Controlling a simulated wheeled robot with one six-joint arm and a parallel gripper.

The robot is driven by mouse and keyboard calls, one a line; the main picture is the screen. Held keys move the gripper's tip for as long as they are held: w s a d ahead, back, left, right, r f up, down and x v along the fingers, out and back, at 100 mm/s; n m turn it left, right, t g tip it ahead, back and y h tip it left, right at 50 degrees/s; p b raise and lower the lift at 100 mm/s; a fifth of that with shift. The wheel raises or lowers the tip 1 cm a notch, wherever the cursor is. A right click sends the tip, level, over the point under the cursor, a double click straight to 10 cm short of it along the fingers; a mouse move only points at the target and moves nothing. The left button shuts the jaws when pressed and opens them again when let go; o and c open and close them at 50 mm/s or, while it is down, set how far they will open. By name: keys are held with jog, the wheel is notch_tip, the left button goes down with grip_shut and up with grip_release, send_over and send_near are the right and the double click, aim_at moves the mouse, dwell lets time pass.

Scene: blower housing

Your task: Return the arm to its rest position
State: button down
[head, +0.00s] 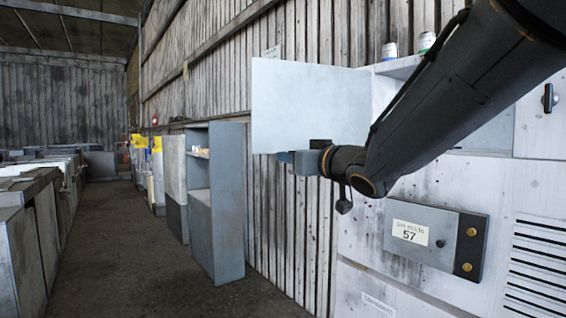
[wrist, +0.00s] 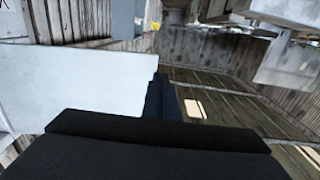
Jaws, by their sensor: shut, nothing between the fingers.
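My arm (head: 440,110) reaches in from the upper right of the head view, in front of the pale blower housing (head: 440,190). My gripper (head: 287,157) is at its end, by the lower edge of an open pale grey door panel (head: 305,100). I cannot tell whether it touches the panel. In the wrist view my gripper (wrist: 161,98) shows as dark fingers, shut and empty. The panel (wrist: 90,85) fills the left of that view, close beside the fingers. The housing's opening is partly hidden by my arm.
Small containers (head: 427,41) stand on top. A grey shelf cabinet (head: 215,215) stands by the plank wall. The floor aisle (head: 130,250) is clear.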

jog(key=s+d+f+m+g+h, duration=0.25)
jog(key=d+f+h, duration=0.25)
jog(key=d+f, duration=0.55)
jog(key=s+d+f+m+g+h, duration=0.1)
jog(key=d+f+m+g+h, duration=0.2)
jog(key=d+f, duration=0.75)
jog(key=s+d+f+m+g+h, duration=0.2)
jog(key=s+f+g, duration=0.5)
jog(key=s+f, duration=1.3)
jog(key=shift+s+d+h, duration=0.35)
jog(key=shift+s+h, duration=0.15)
jog(key=shift+s, duration=0.7)
jog(key=shift+g, duration=0.25)
